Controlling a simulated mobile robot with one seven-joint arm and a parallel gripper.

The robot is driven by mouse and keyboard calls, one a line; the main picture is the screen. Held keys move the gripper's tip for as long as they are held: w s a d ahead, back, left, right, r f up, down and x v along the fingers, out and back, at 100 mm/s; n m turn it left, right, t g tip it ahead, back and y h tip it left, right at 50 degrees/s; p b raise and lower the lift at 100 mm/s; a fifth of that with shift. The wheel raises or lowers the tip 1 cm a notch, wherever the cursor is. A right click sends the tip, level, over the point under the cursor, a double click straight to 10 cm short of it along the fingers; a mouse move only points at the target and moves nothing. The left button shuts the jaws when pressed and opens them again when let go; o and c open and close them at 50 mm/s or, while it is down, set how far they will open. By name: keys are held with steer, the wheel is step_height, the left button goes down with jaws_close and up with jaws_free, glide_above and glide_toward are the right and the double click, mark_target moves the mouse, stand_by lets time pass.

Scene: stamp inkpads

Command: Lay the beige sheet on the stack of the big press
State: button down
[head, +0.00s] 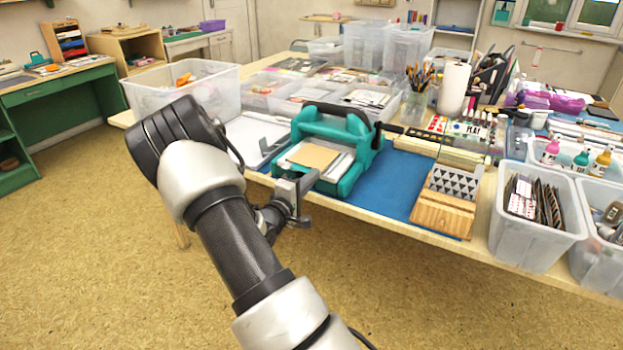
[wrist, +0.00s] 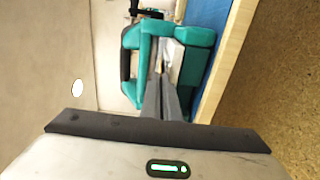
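The big press (head: 350,180) is teal and stands near the table's front edge; it also shows in the wrist view (wrist: 131,65). A pale stack (head: 338,172) lies in its opening. The square beige sheet (head: 313,155) is over the stack, its front corner at my fingertips. I cannot tell whether its underside touches the stack. My gripper (head: 312,180) comes in from the front, and its fingers are close together in the wrist view (wrist: 162,85). They look shut on the sheet's front corner, though the sheet is nearly edge-on there.
A pale tray (head: 258,135) lies left of the press. A blue mat (head: 393,185) is under and right of it, with a wooden block (head: 441,213) bearing a triangle-patterned piece (head: 455,181). Clear bins (head: 532,235) stand at the right. The floor in front is clear.

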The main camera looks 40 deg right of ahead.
steer(key=shift+f, duration=0.15)
steer(key=c, duration=1.9)
jaws_free()
steer(key=shift+c, duration=0.2)
steer(key=shift+a, duration=0.15)
steer(key=shift+v, duration=2.4)
